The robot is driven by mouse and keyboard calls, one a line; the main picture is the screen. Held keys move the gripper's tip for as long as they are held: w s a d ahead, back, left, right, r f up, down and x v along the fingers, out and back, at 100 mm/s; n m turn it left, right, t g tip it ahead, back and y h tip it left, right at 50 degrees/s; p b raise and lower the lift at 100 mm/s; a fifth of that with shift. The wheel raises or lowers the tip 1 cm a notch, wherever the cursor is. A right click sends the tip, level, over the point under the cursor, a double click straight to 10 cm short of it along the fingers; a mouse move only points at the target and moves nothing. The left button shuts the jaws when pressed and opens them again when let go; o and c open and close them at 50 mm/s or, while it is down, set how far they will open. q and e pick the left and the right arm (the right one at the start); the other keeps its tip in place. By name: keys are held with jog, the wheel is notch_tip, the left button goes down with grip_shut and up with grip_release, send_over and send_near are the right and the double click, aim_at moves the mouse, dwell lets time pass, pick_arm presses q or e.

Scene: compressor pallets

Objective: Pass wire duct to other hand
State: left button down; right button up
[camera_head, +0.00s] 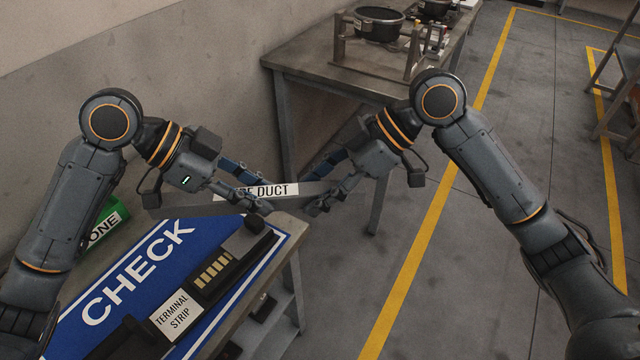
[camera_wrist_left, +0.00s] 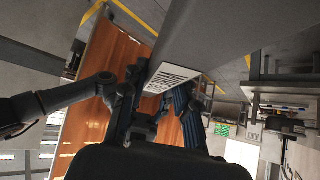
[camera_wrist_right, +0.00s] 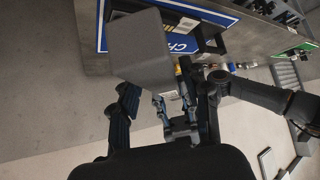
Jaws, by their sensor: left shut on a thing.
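The wire duct (camera_head: 282,191) is a long grey bar with a white label, partly covered, held roughly level above the table corner. In the right wrist view the duct's grey end (camera_wrist_right: 142,50) blocks part of the view between spread fingers; contact there cannot be told.
A metal workbench (camera_head: 310,60) with a black pot (camera_head: 378,24) stands behind. The floor at the right is open, with yellow lines.

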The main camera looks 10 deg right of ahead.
jog(key=c, duration=0.7)
pick_arm(q)
jog(key=c, duration=0.9)
grip_release()
jog(key=shift+c, duration=0.2)
pick_arm(e)
grip_shut()
